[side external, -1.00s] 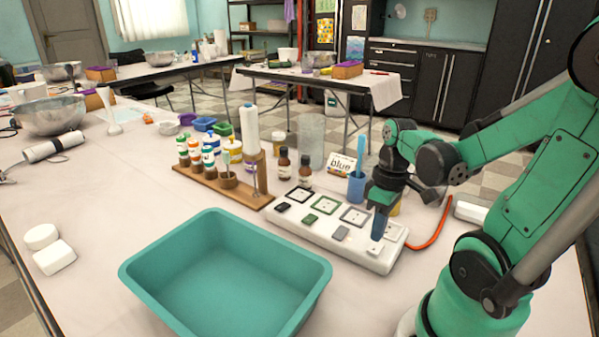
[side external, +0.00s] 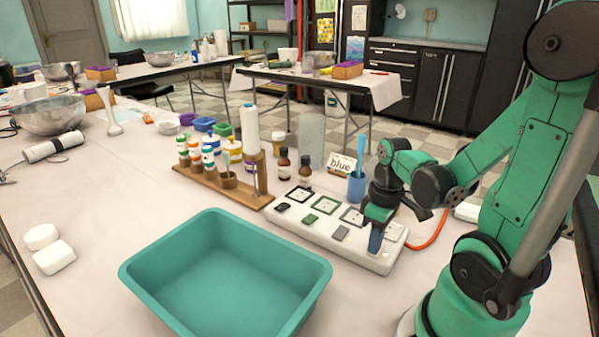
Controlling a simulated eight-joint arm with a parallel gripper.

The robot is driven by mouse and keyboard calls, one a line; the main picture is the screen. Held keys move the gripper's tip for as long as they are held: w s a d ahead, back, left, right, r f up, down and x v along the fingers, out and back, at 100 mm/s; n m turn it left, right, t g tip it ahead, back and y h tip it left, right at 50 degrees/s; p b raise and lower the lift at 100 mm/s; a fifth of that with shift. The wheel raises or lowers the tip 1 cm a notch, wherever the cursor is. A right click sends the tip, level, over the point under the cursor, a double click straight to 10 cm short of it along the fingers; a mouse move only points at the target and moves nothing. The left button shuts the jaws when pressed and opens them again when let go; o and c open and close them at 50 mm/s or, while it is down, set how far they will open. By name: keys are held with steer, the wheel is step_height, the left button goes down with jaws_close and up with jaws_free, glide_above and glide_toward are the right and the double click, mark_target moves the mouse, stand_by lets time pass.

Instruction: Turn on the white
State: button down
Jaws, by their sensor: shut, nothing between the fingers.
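A white power strip (side external: 326,238) lies on the table behind the teal tray, with a row of square sockets and a row of rocker switches along its front. My gripper (side external: 375,249) is shut and empty, pointing down at that right end. I cannot tell whether the fingertips touch the switch or which way it is tilted.
A teal tray (side external: 228,222) stands in front of the strip. A wooden bottle rack (side external: 225,187), two brown bottles, a blue cup (side external: 356,187) and a "blue" card (side external: 341,164) stand behind. An orange cord (side external: 434,237) runs right. White soap pieces (side external: 54,257) lie at left.

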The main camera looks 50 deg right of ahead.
steer(key=shift+d+r, duration=0.2)
steer(key=shift+d, duration=0.6)
steer(key=shift+r, duration=0.1)
step_height(320, 180, up, 14)
steer(key=d, duration=0.1)
steer(key=shift+d, duration=0.35)
stand_by(0.5)
steer(key=shift+a+f, duration=0.2)
steer(key=shift+a, duration=0.6)
